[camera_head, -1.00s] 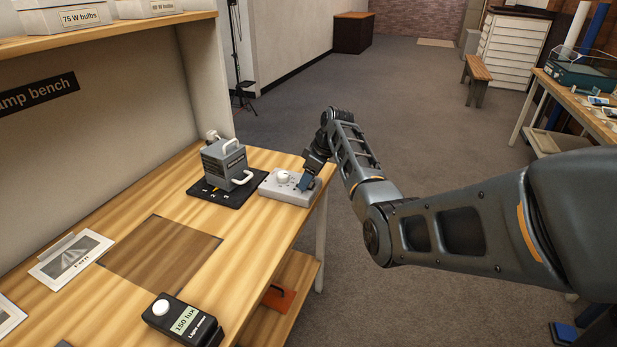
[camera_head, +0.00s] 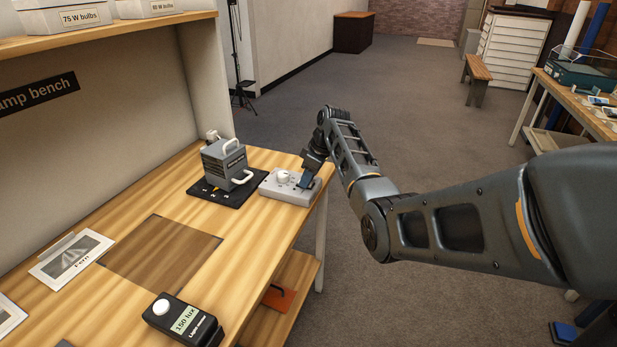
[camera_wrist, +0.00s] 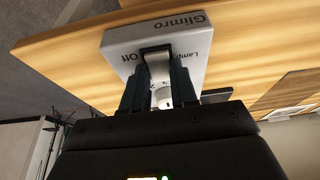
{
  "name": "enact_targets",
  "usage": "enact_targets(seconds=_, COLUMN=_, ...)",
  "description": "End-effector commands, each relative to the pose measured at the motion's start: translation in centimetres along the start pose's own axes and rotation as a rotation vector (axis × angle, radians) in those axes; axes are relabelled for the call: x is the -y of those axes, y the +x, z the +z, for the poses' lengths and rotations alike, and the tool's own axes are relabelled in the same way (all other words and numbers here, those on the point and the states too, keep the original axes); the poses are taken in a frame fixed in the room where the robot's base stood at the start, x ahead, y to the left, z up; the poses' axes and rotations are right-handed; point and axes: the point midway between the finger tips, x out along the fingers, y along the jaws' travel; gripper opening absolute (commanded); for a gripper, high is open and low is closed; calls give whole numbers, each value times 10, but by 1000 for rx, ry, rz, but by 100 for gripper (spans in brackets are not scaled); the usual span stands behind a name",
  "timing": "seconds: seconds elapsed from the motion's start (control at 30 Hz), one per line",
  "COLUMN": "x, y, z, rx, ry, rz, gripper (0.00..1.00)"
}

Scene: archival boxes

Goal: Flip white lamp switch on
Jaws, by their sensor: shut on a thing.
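A pale grey control box (camera_head: 281,191) with a white round knob (camera_head: 283,176) sits near the bench's right edge. In the wrist view the box (camera_wrist: 195,38) reads "Glimro", "Lamp" and "Off". A lamp switch (camera_wrist: 156,62) with a dark end and a pale stem stands on it between those last two words. My gripper (camera_head: 306,182) is at the box's right end, pointing down. In the wrist view its two dark fingers (camera_wrist: 155,80) stand on either side of the switch and are shut on it. The exact contact and the switch's tilt are partly hidden.
A grey box-shaped lamp with white handles (camera_head: 225,163) stands on a black mat (camera_head: 208,193) left of the control box. A light meter (camera_head: 182,321) reading 150 lux lies at the bench's front. A fern picture (camera_head: 70,255) lies at left.

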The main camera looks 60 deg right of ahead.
Motion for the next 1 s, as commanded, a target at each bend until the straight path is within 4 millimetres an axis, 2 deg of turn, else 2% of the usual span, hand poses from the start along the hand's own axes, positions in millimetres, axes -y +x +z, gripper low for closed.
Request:
enact_targets(seconds=0.3, x=0, y=2, z=-8, rx=232, ry=-2, rz=0, gripper=0)
enact_targets(seconds=0.67, x=0, y=1, z=-8, rx=256, ry=0, rz=1, gripper=0)
enact_targets(seconds=0.7, x=0, y=1, z=-8, rx=256, ry=0, rz=1, gripper=30)
enact_targets(seconds=0.93, x=0, y=1, z=-8, rx=255, ry=0, rz=0, gripper=52)
enact_targets(seconds=1.0, x=0, y=1, z=-8, rx=255, ry=0, rz=0, gripper=53)
